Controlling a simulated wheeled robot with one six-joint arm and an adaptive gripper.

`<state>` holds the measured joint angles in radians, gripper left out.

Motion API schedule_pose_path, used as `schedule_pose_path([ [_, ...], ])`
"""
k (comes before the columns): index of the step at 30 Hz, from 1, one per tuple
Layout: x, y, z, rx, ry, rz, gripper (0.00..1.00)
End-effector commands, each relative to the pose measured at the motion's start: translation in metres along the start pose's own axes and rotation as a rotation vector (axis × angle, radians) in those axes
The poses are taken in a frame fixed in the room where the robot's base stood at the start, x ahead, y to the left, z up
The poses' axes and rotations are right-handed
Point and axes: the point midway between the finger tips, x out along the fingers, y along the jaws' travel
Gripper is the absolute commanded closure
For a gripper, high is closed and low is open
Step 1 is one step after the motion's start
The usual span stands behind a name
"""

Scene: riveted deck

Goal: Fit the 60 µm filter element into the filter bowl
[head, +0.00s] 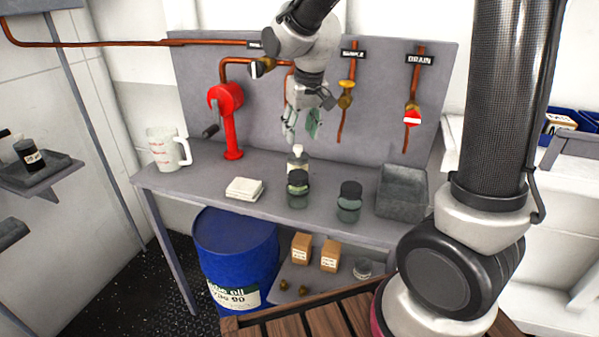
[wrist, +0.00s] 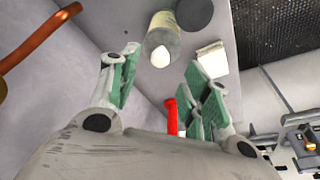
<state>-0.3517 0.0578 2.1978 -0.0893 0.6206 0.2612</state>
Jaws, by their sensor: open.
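My gripper (head: 303,122) is open and empty above the back of the workbench, in front of the pipe panel. Its two green-padded fingers (wrist: 162,82) are spread in the wrist view. Two cardboard boxes, one on the left (head: 301,248) and one on the right (head: 330,256), stand on the low shelf under the bench; their labels are too small to read. A small round lidded container (head: 363,268) sits beside them. I cannot tell which thing is the 60 µm element, nor pick out the filter bowl for certain.
On the bench are a white-capped bottle (head: 298,160), two dark-lidded jars (head: 297,190) (head: 349,204), a grey bin (head: 402,193), white pads (head: 244,189), a measuring jug (head: 167,149) and a red pump (head: 230,120). A blue drum (head: 236,250) stands below. The bench's front left is clear.

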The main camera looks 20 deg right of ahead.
Motion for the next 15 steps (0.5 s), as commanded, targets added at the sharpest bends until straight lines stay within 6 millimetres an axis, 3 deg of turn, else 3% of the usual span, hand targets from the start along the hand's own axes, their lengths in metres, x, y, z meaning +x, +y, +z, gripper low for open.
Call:
schedule_pose_path([
  [9,0.047,0.001,0.002,0.0,-0.003,0.001,0.53],
  [15,0.053,0.001,0.001,0.0,-0.001,0.001,0.53],
])
